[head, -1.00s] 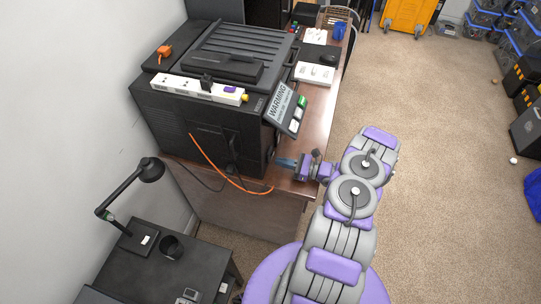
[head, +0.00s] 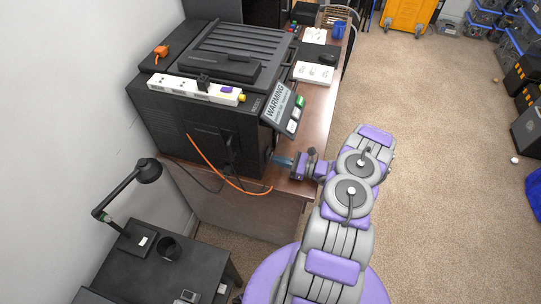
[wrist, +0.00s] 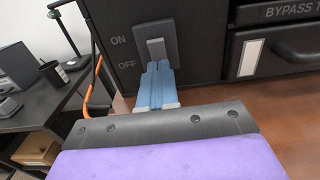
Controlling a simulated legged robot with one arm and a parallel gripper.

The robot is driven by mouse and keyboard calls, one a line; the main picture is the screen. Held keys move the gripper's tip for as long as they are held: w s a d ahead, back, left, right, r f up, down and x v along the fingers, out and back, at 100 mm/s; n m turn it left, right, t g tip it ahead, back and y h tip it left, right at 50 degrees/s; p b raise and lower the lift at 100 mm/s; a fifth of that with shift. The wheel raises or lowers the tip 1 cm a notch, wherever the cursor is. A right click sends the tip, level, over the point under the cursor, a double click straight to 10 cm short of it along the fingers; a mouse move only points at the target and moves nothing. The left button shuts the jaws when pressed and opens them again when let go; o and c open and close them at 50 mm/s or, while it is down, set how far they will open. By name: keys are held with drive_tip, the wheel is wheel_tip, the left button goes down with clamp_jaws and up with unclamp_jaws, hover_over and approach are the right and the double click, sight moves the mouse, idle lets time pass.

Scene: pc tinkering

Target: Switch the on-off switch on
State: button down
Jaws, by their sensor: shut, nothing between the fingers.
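The on-off switch shows in the wrist view as a grey lever (wrist: 156,47) on a dark plate (wrist: 170,33). It is on the side of the black machine (head: 180,125), with ON printed above OFF to the left of the plate. I cannot tell which position the lever is in. My gripper (wrist: 157,68) is shut and empty, its blue fingers together just below the lever. The tips are very close to it; I cannot tell if they touch. In the head view my gripper (head: 276,160) is beside the machine's lower right side, and the switch is hidden.
The machine stands on a brown wooden table (head: 316,115). An orange cable (head: 215,168) hangs in front of it. A warning panel with buttons (head: 280,107) juts out above my gripper. A black side table with a lamp (head: 148,171) stands at lower left.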

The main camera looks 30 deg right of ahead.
drive_tip(key=shift+w+d, duration=0.15)
drive_tip(key=shift+a, duration=0.35)
drive_tip(key=shift+v, duration=1.05)
drive_tip(key=shift+d, duration=0.1)
drive_tip(key=shift+w+f, duration=0.1)
drive_tip(key=shift+f, duration=0.05)
drive_tip(key=shift+b+x, duration=0.65)
drive_tip(key=shift+x, duration=0.35)
idle(0.4)
drive_tip(key=shift+v, duration=1.1)
drive_tip(key=shift+p, duration=0.3)
